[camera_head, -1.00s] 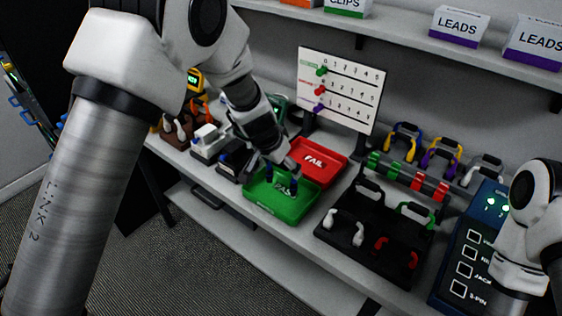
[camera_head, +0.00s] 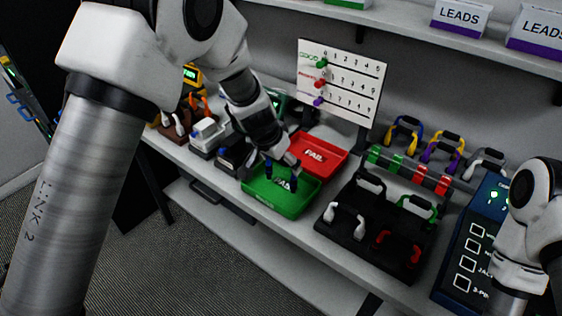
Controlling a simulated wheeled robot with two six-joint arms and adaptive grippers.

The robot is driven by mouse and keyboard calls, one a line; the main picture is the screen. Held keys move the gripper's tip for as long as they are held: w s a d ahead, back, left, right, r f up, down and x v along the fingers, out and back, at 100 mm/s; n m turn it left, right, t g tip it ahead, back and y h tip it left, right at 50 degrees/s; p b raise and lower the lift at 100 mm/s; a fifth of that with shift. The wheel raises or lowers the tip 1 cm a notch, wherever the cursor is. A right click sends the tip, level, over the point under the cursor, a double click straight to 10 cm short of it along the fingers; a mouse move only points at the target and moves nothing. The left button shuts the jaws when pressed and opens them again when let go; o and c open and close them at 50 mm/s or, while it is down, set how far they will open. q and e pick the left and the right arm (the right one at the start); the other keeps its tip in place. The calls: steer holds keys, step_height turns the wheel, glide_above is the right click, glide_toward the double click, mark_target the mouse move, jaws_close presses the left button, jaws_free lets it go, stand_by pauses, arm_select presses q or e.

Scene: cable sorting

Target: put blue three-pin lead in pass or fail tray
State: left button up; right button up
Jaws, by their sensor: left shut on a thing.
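The blue three-pin lead (camera_head: 268,171) is at the green PASS tray (camera_head: 300,208), with its two blue ends hanging down on either side of my gripper. My left gripper (camera_head: 280,166) is shut on the lead's upper part, which the fingers mostly hide. The lead is over or inside the PASS tray; I cannot tell whether its ends touch the tray floor. The red FAIL tray (camera_head: 333,149) lies just behind and is empty. My right arm shows at the right edge, but its gripper is out of view.
A black rack (camera_head: 330,228) with white, green and red leads stands right of the trays. A tester box (camera_head: 470,262) stands far right. A counting board (camera_head: 340,82) stands behind. Small devices (camera_head: 208,136) stand left.

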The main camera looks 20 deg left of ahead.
stand_by(0.4)
arm_select(q)
steer(key=shift+f+b, duration=0.1)
steer(key=shift+b, duration=0.3)
steer(key=shift+f+b, duration=0.35)
steer(key=shift+b, duration=0.15)
stand_by(0.6)
steer(key=shift+f+b, duration=0.3)
steer(key=shift+b, duration=0.2)
stand_by(0.4)
steer(key=shift+f+b, duration=0.15)
steer(key=shift+b, duration=0.25)
